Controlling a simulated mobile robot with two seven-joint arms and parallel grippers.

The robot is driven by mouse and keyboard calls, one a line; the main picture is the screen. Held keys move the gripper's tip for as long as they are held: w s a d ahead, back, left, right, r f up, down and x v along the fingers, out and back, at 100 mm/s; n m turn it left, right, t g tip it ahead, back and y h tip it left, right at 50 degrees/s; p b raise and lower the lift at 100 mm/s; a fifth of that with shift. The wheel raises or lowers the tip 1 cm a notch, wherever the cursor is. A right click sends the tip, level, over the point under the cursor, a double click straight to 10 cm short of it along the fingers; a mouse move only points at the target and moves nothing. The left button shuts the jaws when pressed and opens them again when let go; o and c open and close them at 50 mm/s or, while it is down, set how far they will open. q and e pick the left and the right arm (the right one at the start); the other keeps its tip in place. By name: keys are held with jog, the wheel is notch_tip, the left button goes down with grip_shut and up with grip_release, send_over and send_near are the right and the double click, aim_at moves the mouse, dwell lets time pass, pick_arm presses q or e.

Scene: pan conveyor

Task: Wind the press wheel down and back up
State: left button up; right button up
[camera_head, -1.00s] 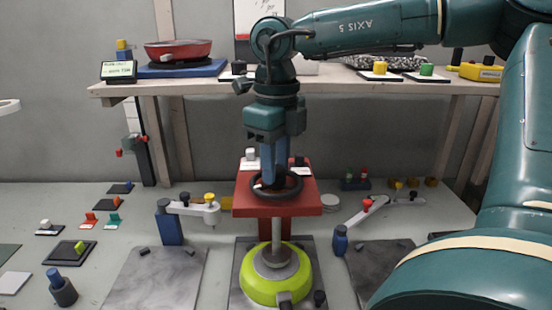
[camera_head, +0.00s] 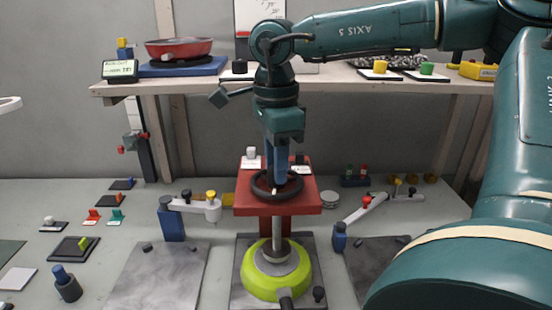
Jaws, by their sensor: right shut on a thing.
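A black press wheel (camera_head: 261,193) lies flat on top of the red press head (camera_head: 308,207). A grey spindle (camera_head: 277,226) comes down from the head to a lime-green round pan (camera_head: 246,271) on a grey plate. My right gripper (camera_head: 280,182) points down from above with blue fingers at the right part of the wheel. It is shut on the wheel, probably at its grip; the fingers hide the exact contact. My left gripper is not in view.
A wooden shelf (camera_head: 200,87) at the back carries a red pan (camera_head: 178,48) and a small display (camera_head: 120,70). A white arm (camera_head: 195,206) on a blue post stands left of the press, another (camera_head: 365,208) to the right. My right arm covers the right side.

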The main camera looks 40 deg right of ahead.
jog(key=shift+n, duration=0.8)
jog(key=o, duration=1)
jog(key=shift+r, duration=0.1)
notch_tip(320, 180, up, 13)
jog(key=shift+p, duration=0.5)
